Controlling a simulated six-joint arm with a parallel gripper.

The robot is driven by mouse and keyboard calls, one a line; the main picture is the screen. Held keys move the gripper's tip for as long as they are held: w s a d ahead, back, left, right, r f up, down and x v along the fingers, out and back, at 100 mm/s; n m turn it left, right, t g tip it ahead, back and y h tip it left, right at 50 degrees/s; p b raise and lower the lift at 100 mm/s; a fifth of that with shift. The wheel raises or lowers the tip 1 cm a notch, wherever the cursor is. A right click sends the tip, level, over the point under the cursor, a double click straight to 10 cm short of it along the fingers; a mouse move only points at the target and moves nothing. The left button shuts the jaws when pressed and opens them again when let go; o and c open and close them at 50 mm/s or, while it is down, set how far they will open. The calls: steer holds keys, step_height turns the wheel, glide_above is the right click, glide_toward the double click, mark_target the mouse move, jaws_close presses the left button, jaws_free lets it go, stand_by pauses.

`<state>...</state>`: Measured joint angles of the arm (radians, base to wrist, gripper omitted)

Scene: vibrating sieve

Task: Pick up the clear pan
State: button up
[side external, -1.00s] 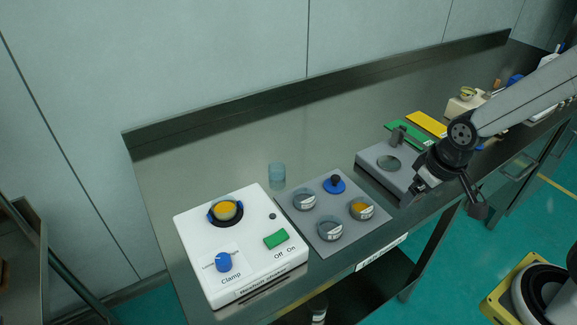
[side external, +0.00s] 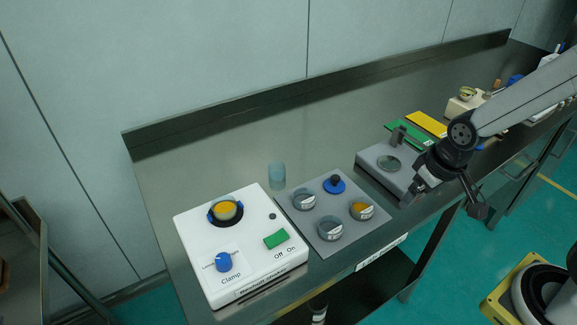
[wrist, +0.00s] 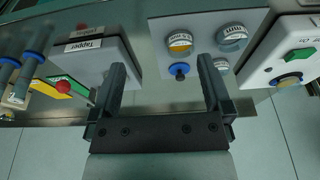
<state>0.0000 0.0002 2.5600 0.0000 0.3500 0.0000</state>
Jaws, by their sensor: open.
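My gripper (side external: 414,190) is open and empty, above the right part of the bench near the front edge. In the wrist view its two fingers (wrist: 161,68) stand wide apart with nothing held between them. A clear, bluish cylinder (side external: 277,174) stands upright on the bench behind the white shaker, far left of my gripper. Two grey see-through pans (side external: 304,199) (side external: 330,228) and a pan with yellow contents (side external: 361,208) sit on the grey plate (side external: 322,207). I cannot tell for sure which is the clear pan. The plate's pans also show in the wrist view (wrist: 232,37).
The white shaker box (side external: 253,269) with a blue clamp knob and green switch holds a yellow-filled pan (side external: 226,210). A blue knobbed piece (side external: 334,184) sits on the plate. A grey tapper box (side external: 375,168) stands near my gripper. Green and yellow panels (side external: 426,124) lie behind.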

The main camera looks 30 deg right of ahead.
steer(key=a+m, duration=0.1)
steer(key=m+t+y, duration=0.1)
steer(key=m+y, duration=0.9)
steer(key=m, duration=0.7)
glide_toward(225, 208)
steer(key=s, duration=0.3)
steer(key=s+d, duration=0.1)
steer(key=s, duration=0.5)
steer(key=shift+s+d, duration=0.2)
steer(key=w+a+m+t, duration=0.1)
steer(key=m, duration=0.1)
steer(key=w+a+m+t, duration=0.1)
steer(key=w+m, duration=0.1)
steer(key=w+a+f+m+t+y, duration=0.1)
steer(key=w, duration=0.1)
steer(key=shift+w+m, duration=0.15)
steer(key=shift+m, duration=0.25)
steer(key=shift+w+a+f+m+t, duration=0.1)
steer(key=shift+w+a+m+t, duration=0.1)
steer(key=shift+w+m+t, duration=0.45)
steer(key=shift+x, duration=1.3)
